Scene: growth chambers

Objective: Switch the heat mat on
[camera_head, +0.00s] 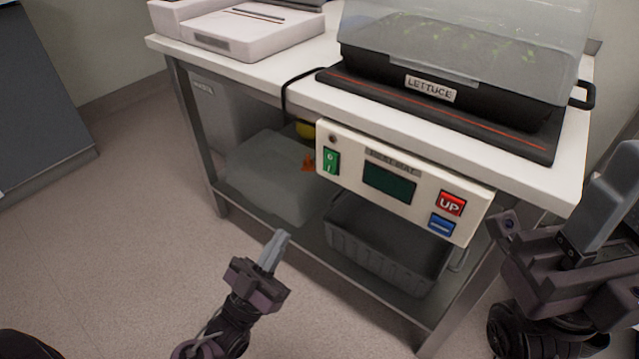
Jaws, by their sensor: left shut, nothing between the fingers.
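The heat mat control box (350,195) is a cream panel on the front edge of the bench, labelled HEAT MAT. A green rocker switch (331,160) is at its left end. Its display (389,184) is dark green with no visible digits. A red UP button (452,203) and a blue button (441,225) are at its right end. The black heat mat (395,100) lies on the bench top. My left gripper (279,246) is shut and empty, below and left of the switch, apart from the box. My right gripper (612,195) is at the right edge; its jaw opening cannot be made out.
A tray labelled LETTUCE (430,88) under a clear cover (465,40) sits on the mat. A white device (240,32) stands at the back left of the bench. Open floor lies left.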

